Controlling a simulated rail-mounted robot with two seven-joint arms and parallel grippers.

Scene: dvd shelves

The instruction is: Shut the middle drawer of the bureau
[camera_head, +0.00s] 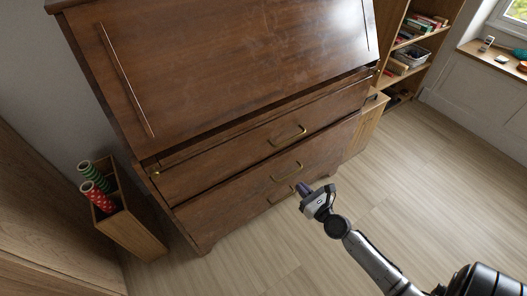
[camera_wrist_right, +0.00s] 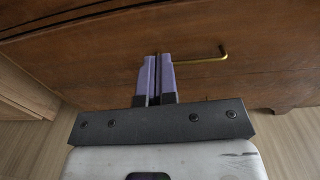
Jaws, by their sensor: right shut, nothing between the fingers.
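The brown wooden bureau (camera_head: 235,55) stands at the centre of the head view, its slanted lid closed. Its stacked drawers have brass handles. My right gripper (camera_head: 302,188) is shut and empty, low in front of the drawers. In the right wrist view its purple fingers (camera_wrist_right: 156,62) point at a wooden drawer front, left of a brass handle (camera_wrist_right: 205,58). I cannot tell whether they touch. My left gripper is not in view.
A wooden bin (camera_head: 135,228) with patterned rolls (camera_head: 95,180) stands left of the bureau. A bookshelf (camera_head: 415,40) with books and a basket stands behind right, beside a windowsill (camera_head: 490,58). The wooden floor (camera_head: 420,165) is clear at the right.

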